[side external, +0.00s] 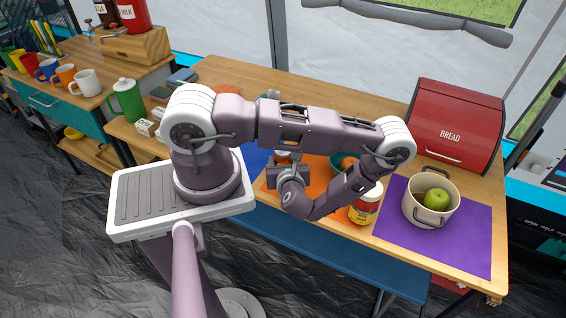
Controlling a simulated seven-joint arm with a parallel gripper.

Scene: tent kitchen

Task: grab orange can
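My gripper (281,176) is low over the orange mat (328,222), near the mat's left side. Its fingers are small and partly hidden by my wrist, so I cannot tell whether they are open or shut. A small orange and white object (282,157), possibly the orange can, shows just behind my gripper. It is mostly hidden, and I cannot tell whether the gripper touches it. A jar (363,207) with a white lid, red band and yellow label stands upright at the right of the orange mat, beside my forearm.
A teal bowl (338,160) with a round orange-brown item is partly hidden behind my arm. A cream pot (413,205) holding a green apple (437,199) stands on the purple mat (470,236). A red bread box (457,124) is at the back right. Mugs (87,82) stand far left.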

